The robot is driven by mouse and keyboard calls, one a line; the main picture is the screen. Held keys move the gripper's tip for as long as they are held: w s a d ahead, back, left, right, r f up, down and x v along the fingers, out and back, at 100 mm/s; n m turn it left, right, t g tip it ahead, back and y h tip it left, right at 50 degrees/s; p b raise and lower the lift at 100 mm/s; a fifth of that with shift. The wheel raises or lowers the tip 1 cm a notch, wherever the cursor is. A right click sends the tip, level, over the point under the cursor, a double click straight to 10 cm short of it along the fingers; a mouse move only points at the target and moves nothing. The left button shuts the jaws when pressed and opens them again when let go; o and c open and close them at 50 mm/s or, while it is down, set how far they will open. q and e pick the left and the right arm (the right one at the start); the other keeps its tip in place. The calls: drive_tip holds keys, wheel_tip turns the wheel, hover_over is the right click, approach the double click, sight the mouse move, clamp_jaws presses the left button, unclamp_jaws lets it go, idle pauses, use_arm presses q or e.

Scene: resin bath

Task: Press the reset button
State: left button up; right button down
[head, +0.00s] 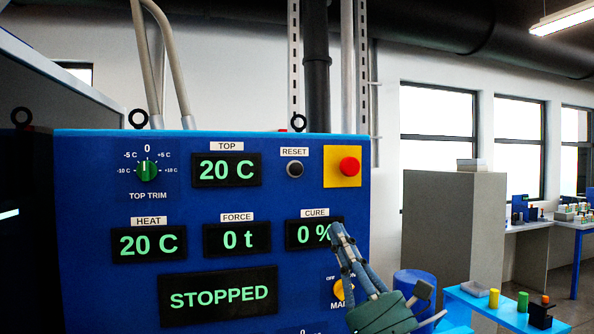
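The reset button (295,169) is a small round dark button with a pale ring, under a white RESET label on the upper part of the blue control panel (285,205). My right gripper (338,231) comes in from the lower right, fingers pointing up and left. Its fingertips are together, with nothing seen between them. They cover the right end of the CURE display (308,234), below and right of the reset button and apart from it in the picture. The gap in depth to the panel cannot be told. My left gripper is not in view.
A red button (349,166) on a yellow plate sits right of the reset button. A green knob (147,169) is at upper left. A large display (219,297) reads STOPPED. A yellow knob (340,290) is partly hidden by my gripper. A grey cabinet (454,230) stands right.

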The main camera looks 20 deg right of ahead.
sight(296, 169)
drive_tip(key=w+a+r+n+g+y, duration=0.1)
drive_tip(key=a+r+n+g+y, duration=0.2)
drive_tip(key=n, duration=2)
wheel_tip(296, 169, up, 8)
drive_tip(key=g+y, duration=0.3)
drive_tip(key=y, duration=0.1)
drive_tip(key=shift+w+a+n+g, duration=0.15)
drive_tip(key=shift+w+n+g, duration=0.1)
drive_tip(key=shift+n+g, duration=0.05)
drive_tip(key=shift+w+r, duration=0.1)
drive_tip(key=shift+w+a+b, duration=0.2)
drive_tip(key=shift+w+b, duration=1.45)
drive_tip(key=shift+w, duration=2.7)
